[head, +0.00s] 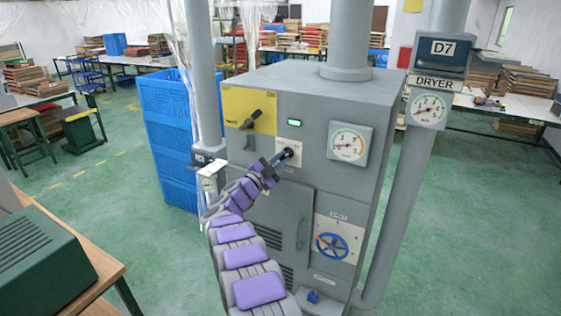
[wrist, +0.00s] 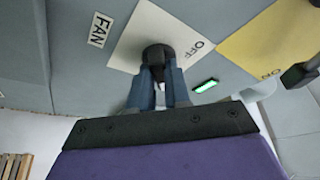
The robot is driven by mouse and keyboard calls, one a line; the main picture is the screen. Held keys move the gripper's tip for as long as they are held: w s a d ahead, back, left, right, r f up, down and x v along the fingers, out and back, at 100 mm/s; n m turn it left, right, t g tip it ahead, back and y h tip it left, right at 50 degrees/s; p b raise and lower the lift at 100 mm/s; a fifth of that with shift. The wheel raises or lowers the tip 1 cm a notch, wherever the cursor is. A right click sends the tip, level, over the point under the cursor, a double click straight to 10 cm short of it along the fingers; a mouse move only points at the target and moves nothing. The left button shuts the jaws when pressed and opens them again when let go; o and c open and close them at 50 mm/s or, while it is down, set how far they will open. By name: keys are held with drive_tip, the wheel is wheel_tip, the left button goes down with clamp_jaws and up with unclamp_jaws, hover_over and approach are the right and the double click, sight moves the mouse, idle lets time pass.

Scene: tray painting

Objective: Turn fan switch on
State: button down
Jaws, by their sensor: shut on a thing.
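The fan switch (wrist: 157,52) is a dark round knob on a white plate (wrist: 130,38) on the grey dryer cabinet's front. A "FAN" label (wrist: 99,29) sits beside the plate, and "OFF" is printed on the plate near the knob. My gripper (wrist: 160,80) has its two blue fingers closed around the knob, touching it from both sides. In the head view my gripper (head: 281,159) reaches the same switch, and its fingers partly hide the knob. Which way the knob points is hard to tell.
A yellow panel (head: 234,98) with a black lever (head: 251,119) is up and left of the switch. A green lit display (head: 294,123) is above it, and a round gauge (head: 349,144) is to its right. A blue handwheel (head: 332,246) is lower down. Blue crates (head: 167,110) stand left of the cabinet.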

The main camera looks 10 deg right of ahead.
drive_tip(key=shift+f, duration=0.2)
drive_tip(key=c, duration=1.3)
unclamp_jaws()
drive_tip(key=shift+w+a, duration=0.1)
drive_tip(key=shift+a, duration=0.05)
drive_tip(key=shift+o, duration=1.1)
drive_tip(key=shift+r, duration=0.1)
drive_tip(key=v, duration=1.7)
drive_tip(key=shift+a+p, duration=0.25)
drive_tip(key=shift+p, duration=0.1)
